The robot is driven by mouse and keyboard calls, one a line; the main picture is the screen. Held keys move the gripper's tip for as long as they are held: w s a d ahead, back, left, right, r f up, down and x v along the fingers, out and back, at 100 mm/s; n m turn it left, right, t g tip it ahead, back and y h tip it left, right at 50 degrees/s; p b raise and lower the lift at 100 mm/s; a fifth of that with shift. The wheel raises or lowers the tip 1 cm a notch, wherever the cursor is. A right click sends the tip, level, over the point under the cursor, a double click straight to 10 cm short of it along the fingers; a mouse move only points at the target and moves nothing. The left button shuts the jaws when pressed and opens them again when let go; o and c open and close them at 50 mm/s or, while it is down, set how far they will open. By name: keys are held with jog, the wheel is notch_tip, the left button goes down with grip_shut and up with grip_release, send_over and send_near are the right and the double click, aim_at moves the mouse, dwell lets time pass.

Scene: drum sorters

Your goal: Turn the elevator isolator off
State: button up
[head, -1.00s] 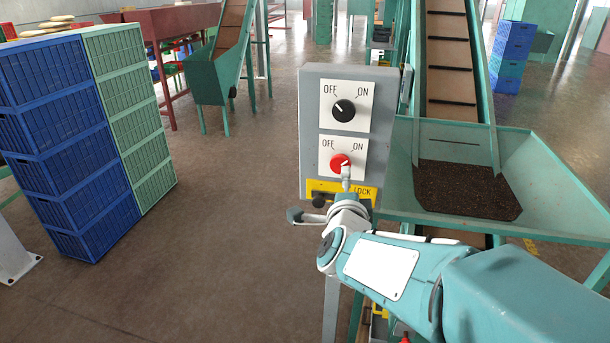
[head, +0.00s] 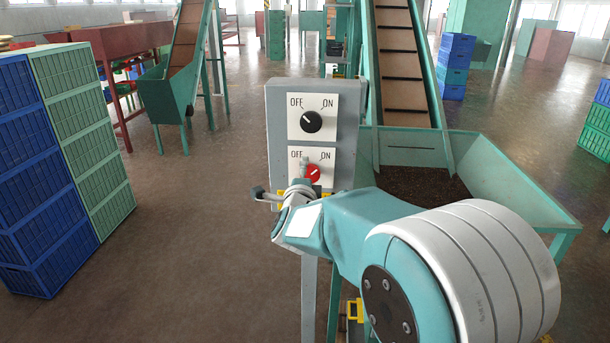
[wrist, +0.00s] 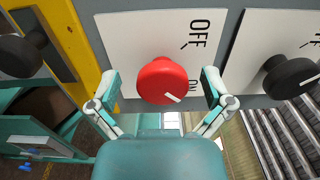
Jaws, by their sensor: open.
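A grey control box (head: 283,150) shows in the head view with two OFF/ON dials. The upper dial has a black knob (head: 312,121) with its mark toward OFF. The lower dial has a red knob (head: 314,173), partly hidden by my gripper (head: 304,168). In the wrist view the red knob (wrist: 160,82) sits in the middle, its white mark toward ON. My gripper (wrist: 160,88) is open, with one finger on either side of the red knob; I cannot tell whether they touch it. The black knob (wrist: 288,77) is at the right of that view. No label names the isolator.
A yellow lock plate (wrist: 75,50) with a dark knob (wrist: 20,55) is beside the red dial. A teal hopper (head: 510,190) and conveyor (head: 403,70) stand behind the box. Blue crates (head: 40,150) and green crates (head: 85,130) are stacked left. Floor between them is clear.

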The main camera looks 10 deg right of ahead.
jog(key=shift+w+d, duration=0.2)
jog(key=shift+d, duration=0.8)
jog(key=shift+c, duration=0.6)
jog(key=shift+a, duration=0.1)
jog(key=c, duration=1)
jog(key=shift+a, duration=0.25)
